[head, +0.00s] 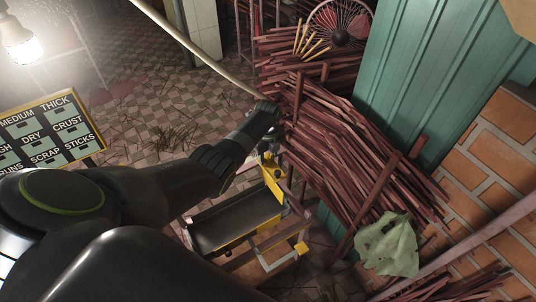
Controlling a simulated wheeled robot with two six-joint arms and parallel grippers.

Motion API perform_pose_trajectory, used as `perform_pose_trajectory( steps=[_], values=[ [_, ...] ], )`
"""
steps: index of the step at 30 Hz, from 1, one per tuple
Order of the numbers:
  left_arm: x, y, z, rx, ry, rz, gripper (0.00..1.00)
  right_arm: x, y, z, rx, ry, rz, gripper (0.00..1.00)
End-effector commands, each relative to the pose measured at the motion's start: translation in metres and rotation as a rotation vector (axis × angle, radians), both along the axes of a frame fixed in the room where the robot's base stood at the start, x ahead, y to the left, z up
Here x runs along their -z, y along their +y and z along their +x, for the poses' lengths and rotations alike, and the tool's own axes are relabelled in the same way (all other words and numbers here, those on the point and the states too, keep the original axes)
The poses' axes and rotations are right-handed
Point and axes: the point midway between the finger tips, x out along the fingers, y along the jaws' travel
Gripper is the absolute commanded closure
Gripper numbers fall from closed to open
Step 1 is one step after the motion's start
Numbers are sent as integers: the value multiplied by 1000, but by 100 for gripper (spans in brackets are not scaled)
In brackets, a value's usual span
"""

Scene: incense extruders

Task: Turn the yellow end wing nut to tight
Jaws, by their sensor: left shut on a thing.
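My left arm comes in from the left and reaches to the far end of an extruder with a dark trough (235,222) and yellow end plates. My left gripper (268,148) points down at that end, close to a yellow plate (273,184). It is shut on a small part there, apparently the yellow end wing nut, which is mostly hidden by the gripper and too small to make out. Another yellow piece (301,248) shows at the near right of the frame. My right gripper is not in view.
Stacked reddish-brown sticks (345,155) fill a rack just right of the extruder. A green cloth-like piece (388,245) hangs at its near end. A lettered board (50,132) stands at left, under a lit bulb (22,45). A pale pole (190,42) crosses behind. Tiled floor (150,115) is open beyond my arm.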

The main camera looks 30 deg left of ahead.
Motion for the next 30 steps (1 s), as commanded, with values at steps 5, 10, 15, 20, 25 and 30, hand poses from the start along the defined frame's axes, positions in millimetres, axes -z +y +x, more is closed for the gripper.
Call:
perform_pose_trajectory(
  steps=[5, 10, 15, 20, 25, 30],
  values=[
    [-2, 0, 2, 0, -5, 0, 81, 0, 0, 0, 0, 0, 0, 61],
    [-2, 0, 2, -1, -4, 0, 44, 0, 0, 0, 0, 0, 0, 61],
    [-1, 0, 1, -2, -2, 0, 36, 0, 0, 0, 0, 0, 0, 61],
    [-1, 0, 0, -2, -1, 0, 36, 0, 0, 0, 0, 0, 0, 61],
    [-9, 0, 1, -2, -2, 0, 36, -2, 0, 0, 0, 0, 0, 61],
    [-31, 0, 1, -2, -5, 1, 36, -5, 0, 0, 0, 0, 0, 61]
  ],
)
